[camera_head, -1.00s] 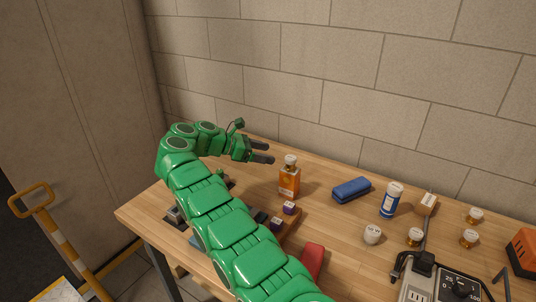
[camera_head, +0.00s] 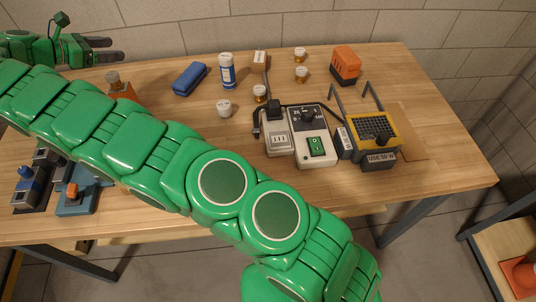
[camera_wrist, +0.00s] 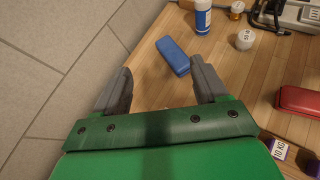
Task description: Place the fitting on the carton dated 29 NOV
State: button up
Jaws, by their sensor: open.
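My gripper (camera_head: 106,50) is open and empty above the back left of the wooden workbench, near the wall. In the wrist view its two grey fingers (camera_wrist: 161,68) are spread, with bare bench and a blue case (camera_wrist: 172,55) beyond them. I cannot tell which thing is the fitting, and no 29 NOV date is legible. An amber bottle (camera_head: 115,85) is partly hidden behind my arm.
A blue-and-white can (camera_head: 227,70), a white jar (camera_head: 224,108) and amber jars (camera_head: 300,54) stand mid-bench. An orange block (camera_head: 345,63) is behind. A red case (camera_wrist: 300,102) shows in the wrist view.

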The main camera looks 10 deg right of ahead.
jog(key=s+d+r+m+g+y, duration=0.1)
jog(key=d+r+m+g, duration=0.25)
jog(key=d, duration=1.15)
jog(key=s+d+r+m+g, duration=0.15)
jog(key=d+r+m, duration=0.25)
jog(key=d, duration=1.1)
jog(key=s+d+m+g+y, duration=0.3)
jog(key=s+d+m, duration=0.3)
jog(key=s+d, duration=0.8)
jog(key=s+d+f+m+y, duration=0.1)
jog(key=s+f+m+y, duration=0.1)
jog(key=s, duration=0.8)
jog(key=s+d+f+m+g+y, duration=0.1)
jog(key=s+f+m, duration=0.3)
jog(key=s, duration=0.6)
jog(key=s+d+f+m+y, duration=0.3)
jog(key=s+m, duration=0.2)
jog(key=s, duration=0.4)
jog(key=shift+s+g, duration=0.4)
